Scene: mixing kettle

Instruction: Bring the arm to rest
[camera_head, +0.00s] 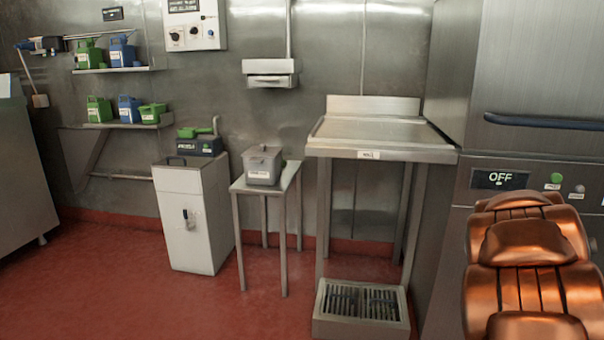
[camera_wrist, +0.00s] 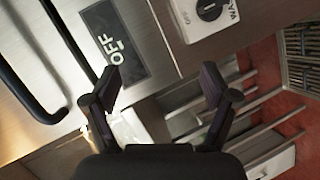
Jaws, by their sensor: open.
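My gripper (camera_wrist: 160,88) shows in the wrist view with its two dark fingers spread apart. It is open and nothing is between the fingers. Beyond it, at a tilt, are the OFF display (camera_wrist: 115,42) and a black knob (camera_wrist: 209,9) on a light panel. In the head view a copper-coloured part of my arm (camera_head: 525,255) stands at the right, in front of the steel machine (camera_head: 455,215). My gripper is not visible in the head view.
A steel table (camera_head: 380,135) stands at centre right, with a floor drain box (camera_head: 361,308) below. A small stand (camera_head: 290,180) holds a grey container (camera_head: 262,166). A white cabinet (camera_head: 190,225) is beside it. Shelves (camera_head: 118,69) hold green and blue jugs. The red floor in front is clear.

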